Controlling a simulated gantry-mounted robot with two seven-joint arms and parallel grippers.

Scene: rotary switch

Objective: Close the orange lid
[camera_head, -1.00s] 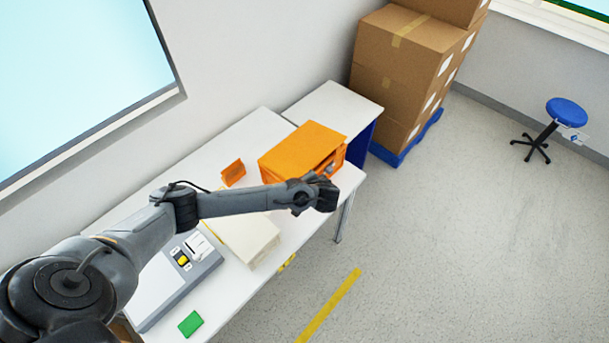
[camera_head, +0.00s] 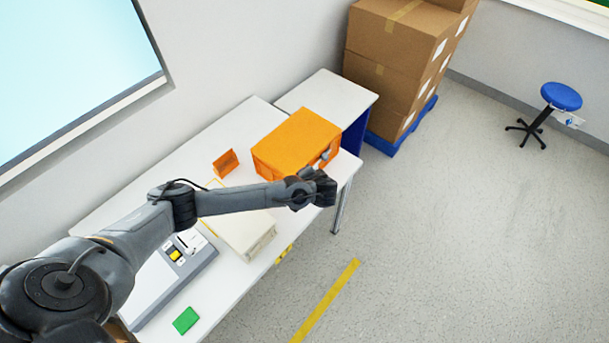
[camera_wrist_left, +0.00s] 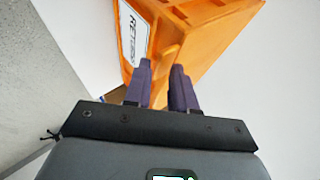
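The orange box (camera_head: 260,165) stands at the far end of the white table. Its orange lid (camera_head: 295,138) lies flat over the top, with no clear gap along the visible edges. My left gripper (camera_head: 324,186) is just in front of the box's near right corner. In the left wrist view, the two dark fingers of my left gripper (camera_wrist_left: 161,70) are apart with nothing between them. The orange box (camera_wrist_left: 185,35) fills the view beyond the fingertips, with a white label on one side; contact cannot be told. My right gripper is not in view.
On the white table (camera_head: 190,160) are a small orange holder (camera_head: 225,162), a beige case (camera_head: 250,232), a grey device (camera_head: 180,275) and a green block (camera_head: 186,320). Stacked cartons (camera_head: 395,60) stand on a blue pallet behind. The floor at right is clear up to the blue stool (camera_head: 561,96).

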